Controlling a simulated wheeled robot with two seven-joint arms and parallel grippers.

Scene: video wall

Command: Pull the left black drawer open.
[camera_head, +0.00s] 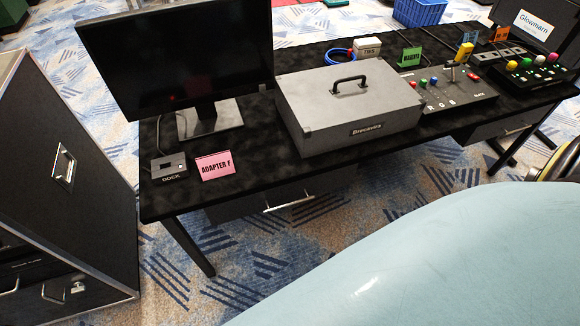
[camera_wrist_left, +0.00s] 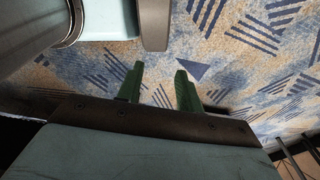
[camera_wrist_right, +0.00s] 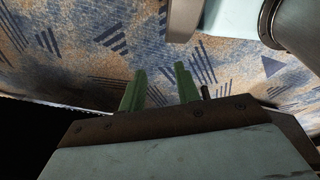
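The left black drawer (camera_head: 240,207) hangs under the left part of the black desk, with a silver bar handle (camera_head: 289,201) on its front. It looks shut, and the desk top hides part of it. My left gripper (camera_wrist_left: 160,70) is open and empty, pointing over patterned carpet in the left wrist view. My right gripper (camera_wrist_right: 160,70) is open and empty over carpet in the right wrist view. Neither gripper shows in the head view, and the drawer is not clearly seen in either wrist view.
The black desk (camera_head: 262,165) carries a monitor (camera_head: 175,55), a grey case (camera_head: 350,100), a pink sign (camera_head: 214,165) and control panels. A second drawer (camera_head: 500,128) is under its right part. A black cabinet (camera_head: 75,190) stands at left. Carpet before the left drawer is clear.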

